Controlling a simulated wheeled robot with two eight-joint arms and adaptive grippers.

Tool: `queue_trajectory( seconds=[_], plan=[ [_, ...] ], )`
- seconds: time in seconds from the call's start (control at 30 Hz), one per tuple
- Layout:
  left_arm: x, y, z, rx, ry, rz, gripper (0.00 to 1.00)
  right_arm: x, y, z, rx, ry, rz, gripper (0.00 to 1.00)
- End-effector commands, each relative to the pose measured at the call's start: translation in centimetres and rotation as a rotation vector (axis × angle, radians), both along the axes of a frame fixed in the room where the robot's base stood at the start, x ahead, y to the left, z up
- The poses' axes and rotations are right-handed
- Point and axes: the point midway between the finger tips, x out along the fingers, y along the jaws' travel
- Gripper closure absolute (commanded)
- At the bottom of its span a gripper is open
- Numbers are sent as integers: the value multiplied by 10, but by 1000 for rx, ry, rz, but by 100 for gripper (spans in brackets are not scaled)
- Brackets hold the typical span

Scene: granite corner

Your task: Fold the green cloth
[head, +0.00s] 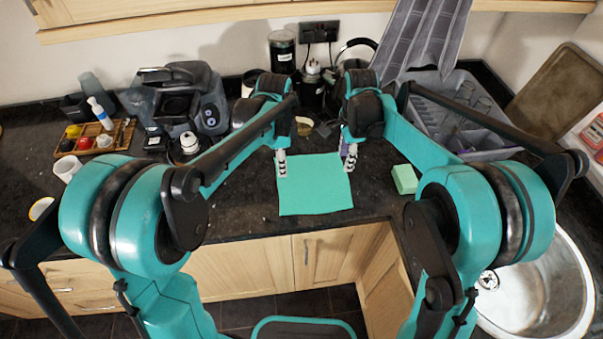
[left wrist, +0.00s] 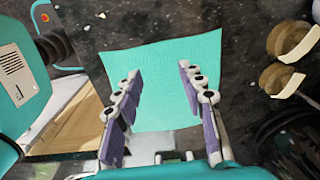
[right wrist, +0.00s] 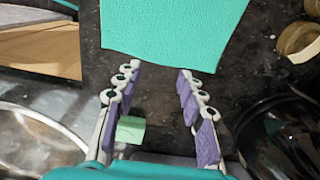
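The green cloth (head: 316,189) lies flat and spread out on the dark granite counter, near its front edge. My left gripper (head: 282,166) is at the cloth's far left corner. In the left wrist view its fingers (left wrist: 157,85) are apart, with the cloth (left wrist: 165,60) beyond and between them. My right gripper (head: 349,158) is at the far right corner. In the right wrist view its fingers (right wrist: 160,80) are apart with bare counter between them, and the cloth (right wrist: 175,30) lies beyond the tips. Neither gripper holds anything.
A light green sponge-like block (head: 404,179) lies right of the cloth. A metal sink (head: 540,290) is at the front right, a grey dish rack (head: 455,115) behind. A coffee machine (head: 185,98) and wooden tray (head: 92,138) stand left. The counter just left of the cloth is clear.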

Motion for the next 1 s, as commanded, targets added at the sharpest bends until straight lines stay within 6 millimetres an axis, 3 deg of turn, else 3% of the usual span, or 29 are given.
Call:
queue_trajectory(
  seconds=[0.17,0.6,1.0],
  plan=[
    [5,-4,-12,3,18,-42,60,6,4,-13,-3,19,-43,60],
    [5,-3,-74,3,17,-39,60,5,3,-75,-2,17,-42,60],
    [4,-3,-85,3,16,-39,60,5,3,-86,-2,16,-41,60]
  ],
)
